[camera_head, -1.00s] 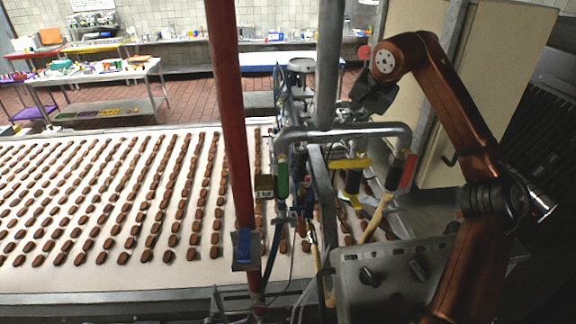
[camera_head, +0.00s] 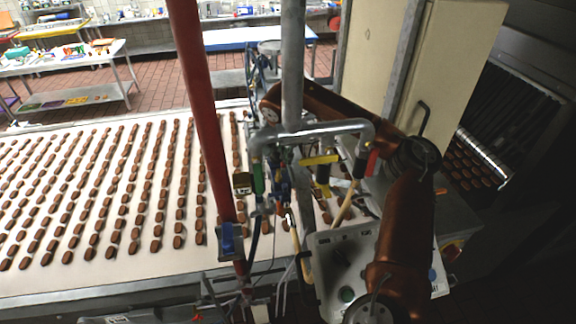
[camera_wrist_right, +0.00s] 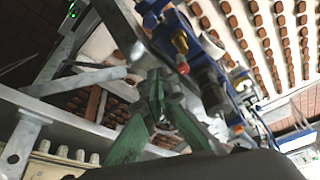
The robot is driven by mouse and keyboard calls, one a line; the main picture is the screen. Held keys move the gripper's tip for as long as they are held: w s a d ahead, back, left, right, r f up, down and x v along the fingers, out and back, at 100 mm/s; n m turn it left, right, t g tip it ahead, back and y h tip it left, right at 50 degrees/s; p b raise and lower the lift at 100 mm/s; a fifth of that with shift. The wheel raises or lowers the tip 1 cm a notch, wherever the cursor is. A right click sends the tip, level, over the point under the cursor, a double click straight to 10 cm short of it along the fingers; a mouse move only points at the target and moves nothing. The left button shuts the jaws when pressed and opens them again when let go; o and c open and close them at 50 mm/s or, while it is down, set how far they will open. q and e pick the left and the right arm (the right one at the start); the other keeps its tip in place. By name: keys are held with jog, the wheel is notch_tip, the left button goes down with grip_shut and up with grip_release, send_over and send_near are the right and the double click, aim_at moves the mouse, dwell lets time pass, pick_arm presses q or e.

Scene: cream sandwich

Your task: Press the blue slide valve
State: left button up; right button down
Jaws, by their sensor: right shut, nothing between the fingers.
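A blue fitting (camera_head: 229,240) is fixed low on the red pole in the head view; I cannot tell for sure that it is the slide valve. Other small blue parts sit among the pipes. In the wrist view a blue assembly (camera_wrist_right: 205,80) with a red and yellow tip lies just right of my right gripper (camera_wrist_right: 158,88). The gripper's greenish fingers are shut and empty, apart from the blue parts as far as I can tell. In the head view the right forearm passes behind the grey pipes, which mostly hide the gripper. My left gripper is not in view.
A bent grey pipe (camera_head: 315,133) carries green, yellow and red handles. A control box (camera_head: 335,250) stands at the front. A wide belt (camera_head: 60,278) with rows of brown cookies is on the left. A cream cabinet (camera_head: 450,70) is behind right.

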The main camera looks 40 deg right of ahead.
send_over(289, 197)
jog(key=w+d, duration=0.5)
jog(key=f, duration=0.8)
jog(key=shift+s+a, duration=0.15)
jog(key=shift+a, duration=0.1)
jog(key=s+a, duration=0.1)
jog(key=s+a+b, duration=0.1)
jog(key=a, duration=0.1)
jog(key=shift+s+a+f, duration=0.1)
jog(key=shift+a+f, duration=0.05)
jog(key=shift+a, duration=0.05)
jog(key=shift+d, duration=0.1)
jog(key=shift+s+a+f+b, duration=0.1)
jog(key=shift+s+a+b, duration=0.25)
jog(key=shift+s, duration=0.35)
jog(key=shift+s+a+b, duration=0.25)
jog(key=shift+s+a, duration=0.15)
jog(key=shift+s, duration=0.25)
